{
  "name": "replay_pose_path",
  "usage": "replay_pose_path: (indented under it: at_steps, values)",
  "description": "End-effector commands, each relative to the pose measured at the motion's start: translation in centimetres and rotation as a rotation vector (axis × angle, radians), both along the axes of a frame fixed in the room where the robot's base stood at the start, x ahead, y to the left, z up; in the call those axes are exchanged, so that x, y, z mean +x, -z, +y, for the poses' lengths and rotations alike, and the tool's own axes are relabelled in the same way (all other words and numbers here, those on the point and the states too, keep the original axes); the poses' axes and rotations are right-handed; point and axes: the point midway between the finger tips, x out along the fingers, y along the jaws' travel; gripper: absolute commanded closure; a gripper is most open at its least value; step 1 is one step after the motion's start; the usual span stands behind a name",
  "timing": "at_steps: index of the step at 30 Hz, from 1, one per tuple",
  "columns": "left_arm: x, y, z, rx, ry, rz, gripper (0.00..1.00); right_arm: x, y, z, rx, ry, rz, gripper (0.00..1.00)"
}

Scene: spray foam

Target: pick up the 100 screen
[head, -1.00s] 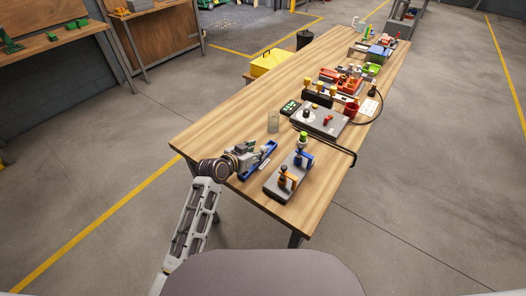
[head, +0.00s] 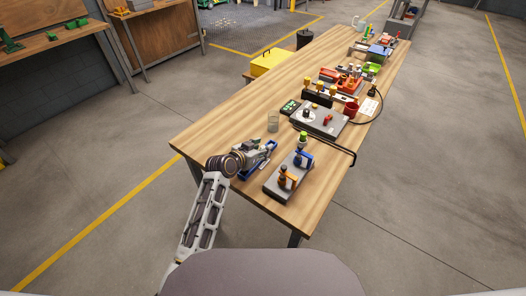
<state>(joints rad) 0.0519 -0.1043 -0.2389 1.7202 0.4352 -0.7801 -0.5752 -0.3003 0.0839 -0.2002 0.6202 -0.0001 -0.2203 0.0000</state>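My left gripper (head: 256,150) is over the blue tray (head: 244,177) at the near left edge of the table. The gripper and wrist hide most of the tray and whatever lies in it. I cannot make out the 100 screen in this view. Whether the fingers are open, shut or touching anything is too small to tell. My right gripper is not in view.
Right of the tray stands a grey block (head: 272,187) with orange and blue clamps and a green-topped part. A clear cup (head: 273,123) stands behind the tray. A grey plate (head: 325,121), red cup (head: 351,108) and black hose lie farther back. The table's left middle is clear.

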Motion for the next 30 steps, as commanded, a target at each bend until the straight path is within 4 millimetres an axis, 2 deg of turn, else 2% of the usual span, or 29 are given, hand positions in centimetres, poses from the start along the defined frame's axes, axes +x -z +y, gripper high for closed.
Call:
replay_pose_path:
  at_steps: [1, 6, 9, 22, 30]
  values:
    - [0.0, 0.0, 0.0, 0.0, 0.0, 0.0, 0.65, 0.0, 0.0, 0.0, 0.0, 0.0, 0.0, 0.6]
    - [0.0, 0.0, 0.0, 0.0, 0.0, 0.0, 0.87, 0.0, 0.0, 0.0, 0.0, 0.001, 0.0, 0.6]
    - [0.0, 0.0, 0.0, 0.0, 0.0, 0.0, 0.97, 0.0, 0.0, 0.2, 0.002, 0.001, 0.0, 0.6]
    - [0.0, -0.4, 0.0, 0.001, 0.0, -0.001, 0.97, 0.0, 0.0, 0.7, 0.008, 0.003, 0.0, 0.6]
    - [0.1, -3.0, 0.0, 0.0, -0.001, -0.004, 0.97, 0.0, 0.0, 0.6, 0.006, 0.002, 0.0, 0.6]
